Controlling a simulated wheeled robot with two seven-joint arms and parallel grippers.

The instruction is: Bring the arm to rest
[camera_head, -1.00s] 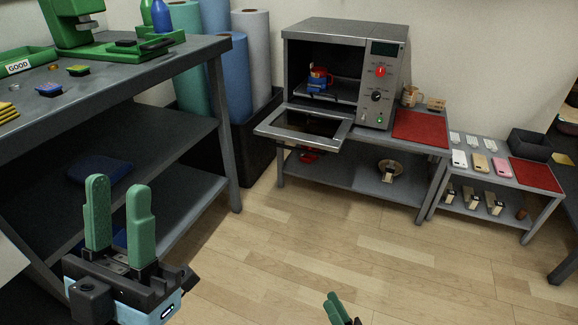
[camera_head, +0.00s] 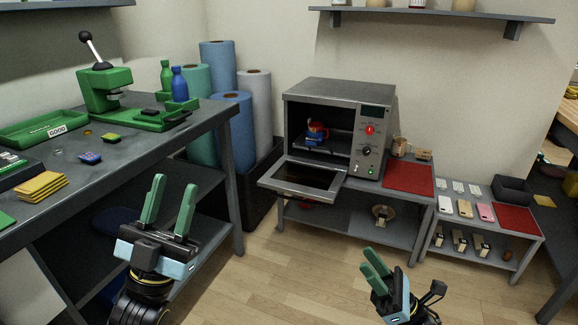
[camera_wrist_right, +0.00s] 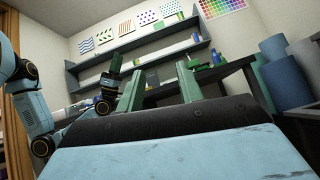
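My left gripper (camera_head: 174,184) is at the lower left in the head view, beside the workbench and in front of its lower shelves. Its two green fingers stand apart with nothing between them. My right gripper (camera_head: 367,262) is at the bottom, right of centre, over the floor in front of the oven table. The right wrist view shows its green fingers (camera_wrist_right: 158,92) apart and empty. A red mug with blue around it (camera_head: 317,132) sits inside the open oven (camera_head: 333,90); its far side is hidden.
The oven door (camera_head: 303,180) hangs open toward me. The workbench (camera_head: 120,165) at left holds a green press (camera_head: 105,88), bottles and trays. A low table (camera_head: 462,230) with phones and a red mat (camera_head: 512,217) stands at right. The wooden floor (camera_head: 270,275) between is clear.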

